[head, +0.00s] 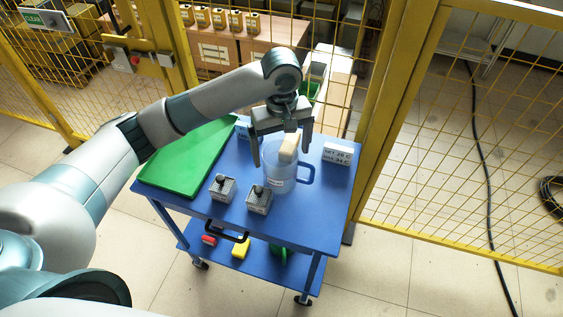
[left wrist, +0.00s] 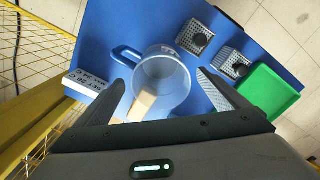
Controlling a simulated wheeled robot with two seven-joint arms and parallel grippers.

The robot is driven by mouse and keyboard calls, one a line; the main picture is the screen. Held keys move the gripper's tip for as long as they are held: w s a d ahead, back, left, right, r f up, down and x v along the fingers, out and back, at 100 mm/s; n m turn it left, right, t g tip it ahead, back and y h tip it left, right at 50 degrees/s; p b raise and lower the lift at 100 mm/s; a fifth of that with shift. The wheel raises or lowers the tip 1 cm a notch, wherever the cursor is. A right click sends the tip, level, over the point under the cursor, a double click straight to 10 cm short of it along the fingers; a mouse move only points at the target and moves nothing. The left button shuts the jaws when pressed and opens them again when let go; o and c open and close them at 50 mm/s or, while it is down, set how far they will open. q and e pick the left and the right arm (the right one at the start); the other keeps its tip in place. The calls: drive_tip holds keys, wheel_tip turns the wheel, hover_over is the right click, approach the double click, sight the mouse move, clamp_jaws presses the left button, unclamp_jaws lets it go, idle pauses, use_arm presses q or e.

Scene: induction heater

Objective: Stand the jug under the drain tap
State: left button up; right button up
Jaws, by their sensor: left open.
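The clear jug (head: 278,178) with a blue handle (head: 306,174) stands upright on the blue cart. A beige block-like piece (head: 289,146) overlaps the jug's rim and seems to stick up out of it. My left gripper (head: 281,154) is open above the jug, one finger on each side. In the left wrist view the jug (left wrist: 168,78) shows between the two fingers of the left gripper (left wrist: 160,78), with the beige piece (left wrist: 142,104) at its near edge. I cannot tell whether a finger touches the jug. No drain tap can be made out. My right gripper is not in view.
The cart top (head: 320,215) also holds a green tray (head: 188,160), two small grey blocks with black knobs (head: 222,187) (head: 259,198) and a white sign (head: 337,153). A yellow mesh fence (head: 385,110) stands behind and right. The lower shelf holds small coloured items.

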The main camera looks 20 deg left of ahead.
use_arm(q)
drive_tip(key=shift+r, duration=0.9)
